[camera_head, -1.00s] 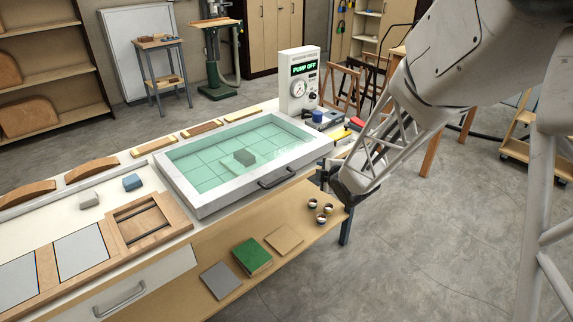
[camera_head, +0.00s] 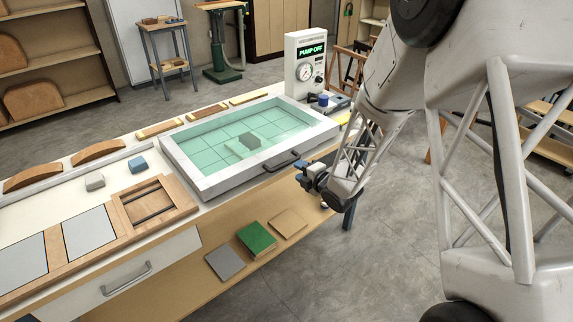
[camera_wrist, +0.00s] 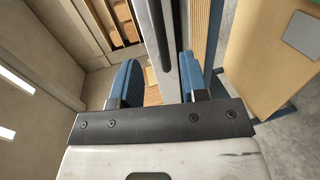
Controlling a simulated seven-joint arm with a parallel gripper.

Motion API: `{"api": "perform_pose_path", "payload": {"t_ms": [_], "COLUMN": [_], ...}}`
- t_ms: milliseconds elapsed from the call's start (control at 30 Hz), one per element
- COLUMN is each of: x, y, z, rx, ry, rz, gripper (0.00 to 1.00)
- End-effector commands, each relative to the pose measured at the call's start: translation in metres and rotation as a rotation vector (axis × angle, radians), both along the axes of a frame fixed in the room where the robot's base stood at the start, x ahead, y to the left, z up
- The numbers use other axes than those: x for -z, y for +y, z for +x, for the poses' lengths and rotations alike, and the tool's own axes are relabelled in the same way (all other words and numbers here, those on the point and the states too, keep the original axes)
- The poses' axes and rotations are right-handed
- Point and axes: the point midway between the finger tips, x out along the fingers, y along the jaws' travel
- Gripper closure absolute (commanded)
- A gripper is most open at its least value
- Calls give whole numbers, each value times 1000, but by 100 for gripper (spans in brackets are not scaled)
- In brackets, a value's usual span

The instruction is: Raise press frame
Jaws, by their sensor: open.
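The press frame (camera_head: 198,181) is a pale rectangular frame around a translucent green sheet. It lies flat and lowered on the bench. A block (camera_head: 249,140) shows through the sheet. A black bar handle (camera_head: 281,162) is on its front rail. My gripper (camera_head: 303,172), with blue fingers, is open and empty just in front of the frame, close to the handle's right end. In the wrist view the two blue fingers of my gripper (camera_wrist: 157,82) stand apart with a pale rail running between them. I cannot tell whether they touch anything.
The vacuum pump box (camera_head: 305,62) reads "PUMP OFF" behind the frame's right end. Curved wooden forms (camera_head: 98,152) and a wooden slotted tray (camera_head: 150,212) lie left. A lower shelf (camera_head: 215,235) holds a green block (camera_head: 257,238). Floor is clear in front.

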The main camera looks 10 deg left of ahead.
Motion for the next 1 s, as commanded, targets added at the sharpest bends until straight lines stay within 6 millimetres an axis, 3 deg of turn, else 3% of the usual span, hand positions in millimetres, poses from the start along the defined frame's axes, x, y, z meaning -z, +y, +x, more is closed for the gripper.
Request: {"api": "perform_pose_path", "payload": {"t_ms": [367,1000], "x": [2,15], "y": [8,48], "z": [9,48], "rx": [0,0], "ry": [0,2], "rz": [0,1], "gripper": [59,59]}}
